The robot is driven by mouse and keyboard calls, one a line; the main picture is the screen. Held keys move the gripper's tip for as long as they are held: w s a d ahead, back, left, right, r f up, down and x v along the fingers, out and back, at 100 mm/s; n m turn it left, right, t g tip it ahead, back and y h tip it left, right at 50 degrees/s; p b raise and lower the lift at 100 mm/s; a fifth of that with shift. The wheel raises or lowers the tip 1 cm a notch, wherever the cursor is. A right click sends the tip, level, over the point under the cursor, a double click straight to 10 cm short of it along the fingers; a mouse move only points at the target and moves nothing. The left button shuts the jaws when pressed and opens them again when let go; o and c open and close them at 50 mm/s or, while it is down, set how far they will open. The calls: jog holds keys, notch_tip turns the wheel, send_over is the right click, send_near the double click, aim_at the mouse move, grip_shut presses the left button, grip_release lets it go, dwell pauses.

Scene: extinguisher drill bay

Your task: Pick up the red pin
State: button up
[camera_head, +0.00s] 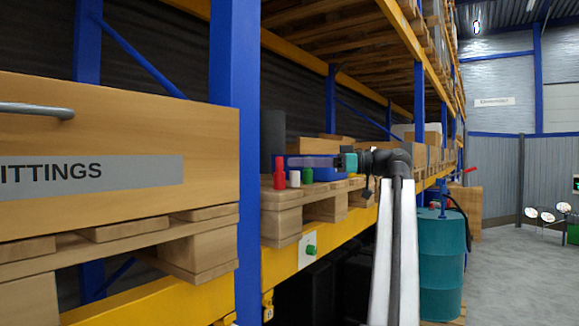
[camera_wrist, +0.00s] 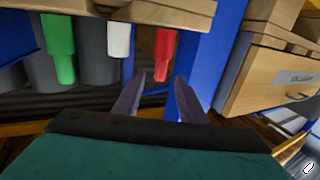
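The red pin (camera_head: 280,174) stands upright at the left on the wooden pallet (camera_head: 285,196), left of a white pin (camera_head: 295,179) and a green pin (camera_head: 307,175). My gripper (camera_head: 290,162) reaches in from the right, its purple fingers at about the height of the red pin's upper part. The wrist view is upside down. There my gripper (camera_wrist: 160,76) is open, and the narrow end of the red pin (camera_wrist: 165,50) appears between the fingertips. I see no finger pressing on it. The white pin (camera_wrist: 118,40) and green pin (camera_wrist: 60,50) show to its left.
A grey cylinder (camera_head: 272,135) stands behind the pins, and a blue bin (camera_head: 328,175) is right of them. A blue rack post (camera_head: 234,130) and a large wooden drawer box (camera_head: 120,125) stand to the left. A teal drum (camera_head: 441,265) is at the right.

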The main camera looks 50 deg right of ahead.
aim_at(279, 172)
jog(key=shift+p+x, duration=0.3)
jog(key=shift+x, duration=2.05)
jog(key=shift+a, duration=0.1)
jog(key=shift+p+x, duration=1)
jog(key=shift+x, duration=1.55)
grip_shut()
